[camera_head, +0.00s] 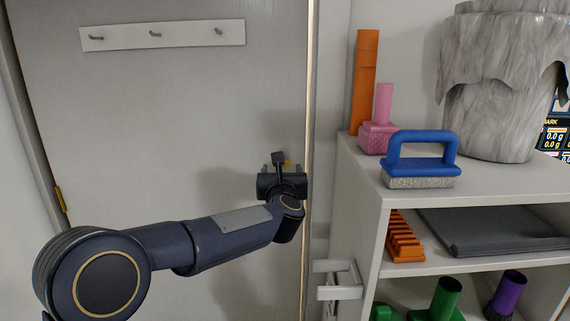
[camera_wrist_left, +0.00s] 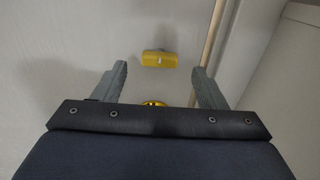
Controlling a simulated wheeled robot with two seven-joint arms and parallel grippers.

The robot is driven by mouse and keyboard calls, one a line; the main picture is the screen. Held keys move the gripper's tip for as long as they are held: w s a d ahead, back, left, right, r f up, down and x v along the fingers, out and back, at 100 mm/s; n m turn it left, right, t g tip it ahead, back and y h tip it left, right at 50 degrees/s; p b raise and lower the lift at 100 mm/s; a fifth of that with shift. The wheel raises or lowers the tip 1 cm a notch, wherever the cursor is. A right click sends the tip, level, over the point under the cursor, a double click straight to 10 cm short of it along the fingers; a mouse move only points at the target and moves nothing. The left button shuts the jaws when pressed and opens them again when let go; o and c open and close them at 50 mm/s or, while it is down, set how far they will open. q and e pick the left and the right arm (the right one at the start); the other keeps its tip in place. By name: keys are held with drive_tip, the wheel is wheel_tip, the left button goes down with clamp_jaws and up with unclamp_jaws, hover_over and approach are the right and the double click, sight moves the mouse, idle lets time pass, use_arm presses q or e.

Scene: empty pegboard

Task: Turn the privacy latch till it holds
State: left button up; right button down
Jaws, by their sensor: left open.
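A yellow fitting, which looks like the privacy latch (camera_wrist_left: 159,58), is on the grey door (camera_head: 150,110) near its right edge. In the left wrist view it lies ahead of and between my fingertips, its long side level. A second round yellow piece (camera_wrist_left: 154,103) is below it, partly hidden by my gripper body. My left gripper (camera_head: 277,164) is open at the door, its fingers pointing at the surface. It also shows in the left wrist view (camera_wrist_left: 158,72), with nothing between the fingers. My right gripper is not in view.
A white shelf unit (camera_head: 344,210) stands right of the door, with a blue-handled brush (camera_head: 422,160), a pink item (camera_head: 378,137), an orange block (camera_head: 364,80) and a marbled grey vessel (camera_head: 495,90) on top. A peg rail (camera_head: 165,36) is high on the door.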

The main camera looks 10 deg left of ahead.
use_arm(q)
drive_tip(key=w, duration=0.2)
drive_tip(key=w+a+p, duration=0.1)
drive_tip(key=w, duration=0.2)
drive_tip(key=c, duration=1)
